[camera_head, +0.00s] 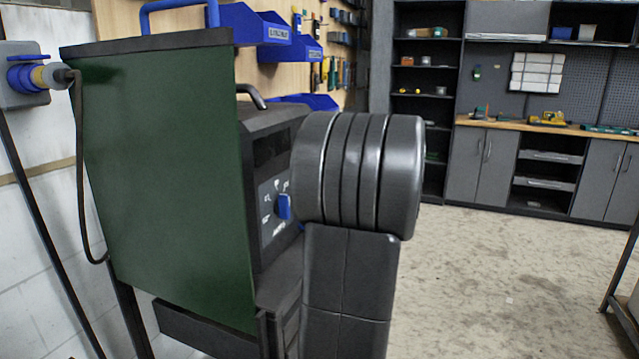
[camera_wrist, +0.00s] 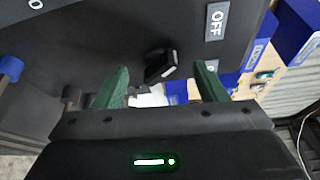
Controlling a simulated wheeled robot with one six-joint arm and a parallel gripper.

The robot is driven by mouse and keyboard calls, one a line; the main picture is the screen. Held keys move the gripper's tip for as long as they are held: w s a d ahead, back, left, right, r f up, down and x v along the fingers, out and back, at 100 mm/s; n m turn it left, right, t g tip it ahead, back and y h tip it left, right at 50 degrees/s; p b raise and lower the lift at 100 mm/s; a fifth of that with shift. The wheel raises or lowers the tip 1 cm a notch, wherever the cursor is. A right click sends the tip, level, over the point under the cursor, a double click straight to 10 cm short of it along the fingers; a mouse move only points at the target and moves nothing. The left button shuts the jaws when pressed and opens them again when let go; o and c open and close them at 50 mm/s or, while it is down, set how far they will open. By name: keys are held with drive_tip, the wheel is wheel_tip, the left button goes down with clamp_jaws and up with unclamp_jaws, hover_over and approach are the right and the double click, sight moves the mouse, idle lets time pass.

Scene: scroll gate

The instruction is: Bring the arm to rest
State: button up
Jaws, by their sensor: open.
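My arm's dark grey links stand upright in the middle of the head view, in front of the machine. My gripper is not visible in the head view. In the wrist view my gripper (camera_wrist: 160,90) shows two green fingers spread apart, with nothing held between them. A black switch lever with a pale end (camera_wrist: 161,66) shows beyond and between the fingers on a dark panel (camera_wrist: 120,35). An OFF label (camera_wrist: 215,22) is at the panel's upper right. I cannot tell the exact gap from the fingers to the lever.
A green-sided machine (camera_head: 165,180) with a blue knob (camera_head: 284,206) stands close at left, beside my arm. A plug and cable (camera_head: 62,76) are on the wall. Blue bins (camera_head: 255,25) hang behind. The floor (camera_head: 480,270) at right is clear; a workbench (camera_head: 560,128) stands at the back.

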drive_tip(key=shift+w+r+m+g+h+p, duration=0.15)
drive_tip(key=shift+m+g+p, duration=0.55)
drive_tip(key=shift+p, duration=2.25)
drive_tip(key=shift+s+r+m+g+h+p, duration=0.2)
drive_tip(key=shift+m+p, duration=1)
drive_tip(key=shift+p, duration=1.7)
drive_tip(key=shift+f+m+p, duration=0.15)
drive_tip(key=shift+m+p, duration=0.35)
drive_tip(key=shift+p, duration=0.9)
